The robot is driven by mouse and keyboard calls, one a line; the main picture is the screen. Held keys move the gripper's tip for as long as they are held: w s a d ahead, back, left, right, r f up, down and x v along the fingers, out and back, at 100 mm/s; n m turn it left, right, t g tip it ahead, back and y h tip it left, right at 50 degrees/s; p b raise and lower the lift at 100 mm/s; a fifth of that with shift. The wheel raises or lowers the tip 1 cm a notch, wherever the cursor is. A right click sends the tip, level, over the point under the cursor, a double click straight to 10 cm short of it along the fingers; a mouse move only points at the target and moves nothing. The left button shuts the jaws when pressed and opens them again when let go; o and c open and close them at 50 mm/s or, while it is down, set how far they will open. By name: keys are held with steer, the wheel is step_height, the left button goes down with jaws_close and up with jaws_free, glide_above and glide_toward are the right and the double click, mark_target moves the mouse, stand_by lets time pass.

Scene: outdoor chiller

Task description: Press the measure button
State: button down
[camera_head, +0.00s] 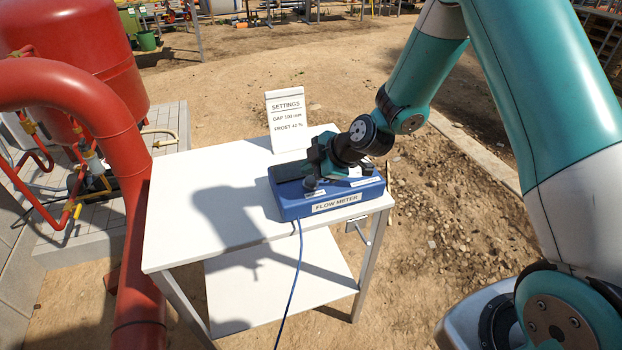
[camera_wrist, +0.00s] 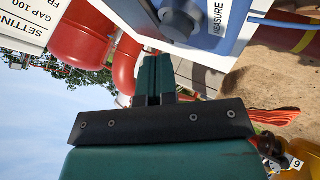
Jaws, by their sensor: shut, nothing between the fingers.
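The blue flow meter (camera_head: 290,205) stands on a white table. A round dark button (camera_head: 311,182) sits on its top by the front left, above a small label. In the wrist view the dark round button (camera_wrist: 178,22) sits beside the MEASURE label (camera_wrist: 218,18). My gripper (camera_head: 318,170) is over the left part of the meter, close to this button. In the wrist view my gripper (camera_wrist: 154,60) has its two fingers together, with nothing between them. The fingertips appear close to the button; I cannot tell whether they touch it.
A SETTINGS sign (camera_head: 287,122) stands behind the meter. A blue cable (camera_head: 292,285) hangs from the meter's front. The white table (camera_head: 190,225) is clear on its left, with a lower shelf (camera_head: 250,290). Red pipes (camera_head: 130,190) and a tank (camera_head: 75,45) stand left.

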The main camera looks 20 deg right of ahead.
mark_target(311, 181)
steer(key=shift+f+b, duration=0.45)
steer(key=shift+b, duration=0.05)
steer(key=shift+f+b, duration=0.5)
steer(key=shift+b, duration=0.1)
stand_by(0.6)
steer(key=shift+r, duration=0.2)
steer(key=shift+r+p, duration=0.45)
steer(key=shift+r, duration=0.3)
steer(key=shift+r, duration=0.1)
steer(key=shift+r+p, duration=1.35)
steer(key=shift+r, duration=1.1)
